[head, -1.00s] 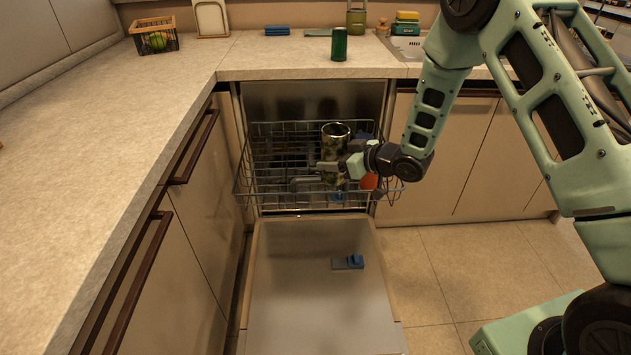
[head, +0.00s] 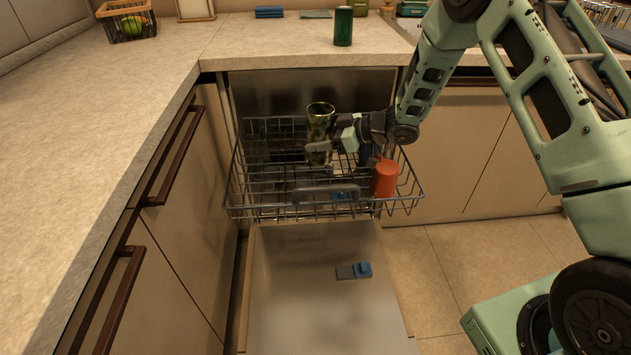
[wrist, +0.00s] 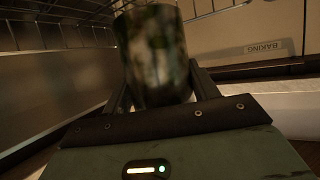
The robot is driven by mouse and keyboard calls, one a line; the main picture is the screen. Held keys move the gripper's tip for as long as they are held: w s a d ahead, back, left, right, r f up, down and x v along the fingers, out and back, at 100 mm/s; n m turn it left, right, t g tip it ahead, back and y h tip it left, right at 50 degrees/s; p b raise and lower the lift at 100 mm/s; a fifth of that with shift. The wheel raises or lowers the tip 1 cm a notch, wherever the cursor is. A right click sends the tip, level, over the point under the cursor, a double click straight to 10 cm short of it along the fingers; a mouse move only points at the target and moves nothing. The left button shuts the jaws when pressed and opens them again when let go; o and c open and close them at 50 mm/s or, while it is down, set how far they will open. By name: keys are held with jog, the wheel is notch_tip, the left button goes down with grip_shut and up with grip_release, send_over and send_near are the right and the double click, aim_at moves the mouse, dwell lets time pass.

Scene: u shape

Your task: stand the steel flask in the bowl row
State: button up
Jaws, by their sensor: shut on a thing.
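The steel flask (head: 319,128) is a shiny, upright cylinder over the back part of the dishwasher's upper rack (head: 270,200). My gripper (head: 322,146) is shut on it from the right. In the wrist view the flask (wrist: 158,55) stands between my fingers, blurred and reflective. The wires of the rack show around it in the head view. I cannot tell whether the flask's base touches the rack. The bowl row is not clearly marked out; part of the rack behind the flask is dark.
A red cup (head: 385,179) stands at the rack's right side. A blue-grey piece (head: 354,271) lies on the open dishwasher door (head: 300,310). A green can (head: 343,27) stands on the counter (head: 260,45) above. A fruit basket (head: 127,20) is at the back left.

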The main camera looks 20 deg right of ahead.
jog(key=f, duration=0.6)
jog(key=shift+w+f+b, duration=0.15)
jog(key=shift+w+b, duration=0.1)
jog(key=shift+b, duration=0.1)
jog(key=shift+f, duration=1.9)
jog(key=shift+f+b, duration=0.1)
jog(key=shift+b, duration=0.2)
jog(key=shift+f, duration=0.15)
jog(key=o, duration=1.3)
